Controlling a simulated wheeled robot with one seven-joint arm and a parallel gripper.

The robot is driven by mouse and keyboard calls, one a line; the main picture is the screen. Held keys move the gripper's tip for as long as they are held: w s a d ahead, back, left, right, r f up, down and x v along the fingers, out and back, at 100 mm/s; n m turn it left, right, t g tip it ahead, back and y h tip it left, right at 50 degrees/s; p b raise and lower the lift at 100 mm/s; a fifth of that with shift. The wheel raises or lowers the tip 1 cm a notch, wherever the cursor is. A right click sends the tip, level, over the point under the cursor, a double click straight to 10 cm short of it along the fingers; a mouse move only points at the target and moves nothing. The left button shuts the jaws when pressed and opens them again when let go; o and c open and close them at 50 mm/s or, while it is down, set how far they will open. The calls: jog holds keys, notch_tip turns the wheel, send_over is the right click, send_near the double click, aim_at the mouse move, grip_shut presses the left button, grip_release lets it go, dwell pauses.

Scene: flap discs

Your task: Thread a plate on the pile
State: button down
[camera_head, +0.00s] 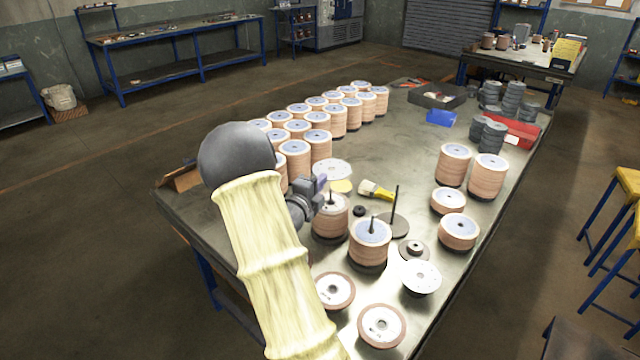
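A pile of tan discs on a spindle (331,222) stands near the middle of the table, its rod tip showing above the top. A second pile on a spindle (369,247) stands to its right and nearer. My gripper (318,193) is just above and left of the first pile; its fingers are small and partly hidden, so I cannot tell whether they are open or hold anything. A pale plate (333,167) lies flat behind the gripper. Another pale plate (421,275) lies at the front right. Two loose brown-rimmed discs (335,291) (382,325) lie near the front edge.
Several tall disc stacks (337,120) fill the table's back left. More stacks (488,178) stand on the right. A bare rod on a dark base (394,222), a yellow brush (376,190) and a small flanged part (414,249) lie between.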

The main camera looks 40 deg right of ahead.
notch_tip(320, 180, down, 6)
jog(key=shift+r+b, duration=0.25)
jog(key=shift+b, duration=0.65)
jog(key=shift+a+b, duration=0.1)
jog(key=shift+b, duration=0.45)
jog(key=shift+f+b, duration=1.6)
jog(key=shift+b, duration=0.8)
dwell(0.8)
